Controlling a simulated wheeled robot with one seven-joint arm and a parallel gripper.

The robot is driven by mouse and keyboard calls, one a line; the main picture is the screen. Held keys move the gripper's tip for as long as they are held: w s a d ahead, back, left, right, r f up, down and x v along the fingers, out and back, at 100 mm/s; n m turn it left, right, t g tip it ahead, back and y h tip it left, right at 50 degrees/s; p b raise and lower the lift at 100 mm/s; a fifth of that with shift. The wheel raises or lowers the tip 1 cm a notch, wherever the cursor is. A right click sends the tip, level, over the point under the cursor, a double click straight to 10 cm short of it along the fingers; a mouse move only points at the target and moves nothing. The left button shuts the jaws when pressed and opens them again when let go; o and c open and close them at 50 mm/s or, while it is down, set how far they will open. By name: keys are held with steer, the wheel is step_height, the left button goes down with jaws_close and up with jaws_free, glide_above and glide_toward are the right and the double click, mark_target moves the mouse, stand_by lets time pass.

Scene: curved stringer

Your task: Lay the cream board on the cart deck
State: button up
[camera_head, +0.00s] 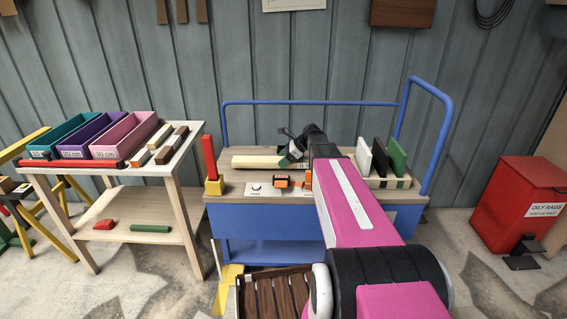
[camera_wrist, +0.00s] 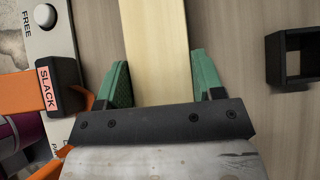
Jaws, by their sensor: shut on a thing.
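The cream board (camera_head: 258,161) lies flat, low over the left back of the cart deck (camera_head: 236,176). I cannot tell whether its underside touches the deck. My gripper (camera_head: 293,153) is shut on the right end of the board. In the wrist view the cream board (camera_wrist: 156,40) runs up between the green fingers of my gripper (camera_wrist: 157,82), with the wooden deck (camera_wrist: 232,35) below it. My magenta arm hides part of the deck's middle.
A blue rail (camera_head: 226,125) bounds the back. A side table (camera_head: 60,170) with bins and short bars stands left; a red rag bin (camera_head: 510,200) stands right.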

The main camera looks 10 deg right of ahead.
steer(key=shift+f, duration=0.65)
steer(key=o, duration=1.2)
steer(key=shift+f, duration=0.1)
steer(key=shift+c, duration=0.2)
steer(key=v, duration=1.2)
